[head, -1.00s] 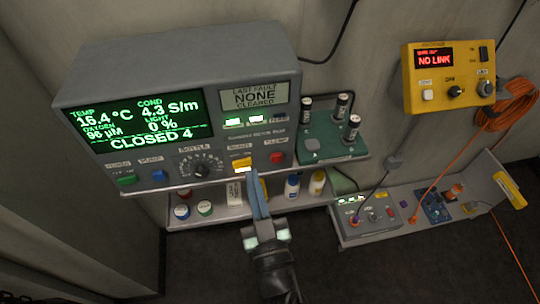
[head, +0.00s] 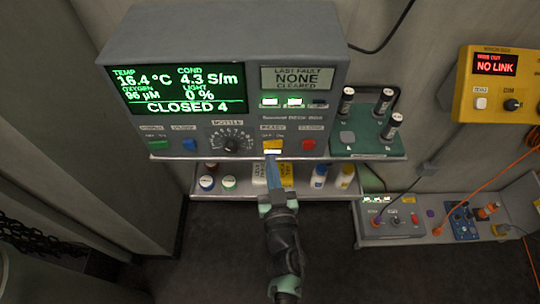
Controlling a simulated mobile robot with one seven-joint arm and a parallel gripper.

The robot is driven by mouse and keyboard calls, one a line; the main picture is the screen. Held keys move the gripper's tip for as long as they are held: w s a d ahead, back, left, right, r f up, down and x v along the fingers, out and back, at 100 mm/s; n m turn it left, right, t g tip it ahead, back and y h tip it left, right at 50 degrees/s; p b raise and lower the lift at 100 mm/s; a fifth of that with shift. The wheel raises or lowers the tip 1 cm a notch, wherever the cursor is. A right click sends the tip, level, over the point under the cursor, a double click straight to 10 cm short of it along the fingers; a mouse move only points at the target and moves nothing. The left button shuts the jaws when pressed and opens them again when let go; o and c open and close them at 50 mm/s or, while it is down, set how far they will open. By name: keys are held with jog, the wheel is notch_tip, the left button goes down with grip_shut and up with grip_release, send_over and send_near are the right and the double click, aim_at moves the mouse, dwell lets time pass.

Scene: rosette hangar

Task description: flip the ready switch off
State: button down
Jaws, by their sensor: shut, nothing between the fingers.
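The ready switch (head: 272,146) is a yellow rocker with a pale lit lower edge, under the label READY on the grey control box. Its exact rocker position is too small to tell. My gripper (head: 271,160) is shut, with its blue fingers pointing up at the switch from below. The fingertips are at or just below the switch's lower edge; I cannot tell whether they touch it.
Beside the switch are a black dial (head: 232,145) and a red button (head: 308,144). A green button (head: 154,144) and blue button (head: 189,145) sit further left. A green rack (head: 362,138) with dark vials stands right.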

aim_at(273, 144)
jog(key=shift+w+a, duration=0.1)
jog(key=shift+w, duration=1.05)
